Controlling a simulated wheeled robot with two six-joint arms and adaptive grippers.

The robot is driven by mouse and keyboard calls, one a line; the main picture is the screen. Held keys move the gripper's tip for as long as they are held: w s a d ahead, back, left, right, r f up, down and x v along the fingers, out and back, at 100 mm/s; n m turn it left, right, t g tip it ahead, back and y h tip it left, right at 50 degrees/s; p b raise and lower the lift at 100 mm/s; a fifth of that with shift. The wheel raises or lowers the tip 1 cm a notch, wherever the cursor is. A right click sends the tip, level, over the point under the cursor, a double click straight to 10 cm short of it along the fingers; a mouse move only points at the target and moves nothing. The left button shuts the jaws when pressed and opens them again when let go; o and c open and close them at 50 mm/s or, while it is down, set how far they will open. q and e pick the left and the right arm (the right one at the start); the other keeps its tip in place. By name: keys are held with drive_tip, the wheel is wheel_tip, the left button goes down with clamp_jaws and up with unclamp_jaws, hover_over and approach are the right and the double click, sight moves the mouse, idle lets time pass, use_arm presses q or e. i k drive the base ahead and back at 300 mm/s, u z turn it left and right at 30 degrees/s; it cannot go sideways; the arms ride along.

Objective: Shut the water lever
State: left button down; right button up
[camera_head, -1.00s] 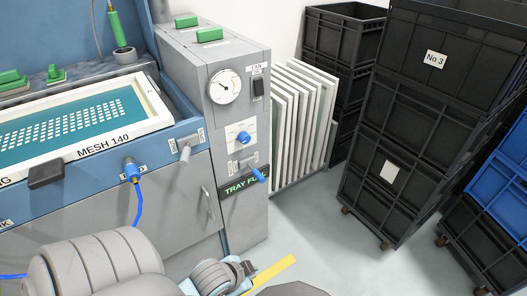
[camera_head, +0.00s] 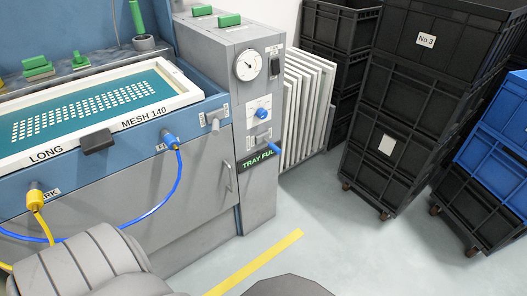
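A lever with a blue handle (camera_head: 270,147) sticks out, tilted down to the right, from the front of the grey control cabinet (camera_head: 258,205), just above a green "TRAY FULL" sign. A blue knob (camera_head: 261,113) sits above it. A grey lever (camera_head: 214,122) is on the blue sink front to the left, beside a small label. The small labels are too small to read, so I cannot tell which lever is the water one. A grey link of my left arm (camera_head: 85,265) shows at the lower left, apart from the levers. Neither gripper is in view.
Blue (camera_head: 169,139) and yellow (camera_head: 35,198) couplings with hoses stick out of the sink front. A framed mesh screen (camera_head: 110,137) lies on top. Black crates (camera_head: 405,110) stand on wheels at the right. The floor before the cabinet is clear, with a yellow stripe (camera_head: 255,262).

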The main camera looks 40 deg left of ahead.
sight(274, 147)
drive_tip(key=u, duration=0.55)
drive_tip(key=i, duration=0.5)
drive_tip(key=u, duration=0.3)
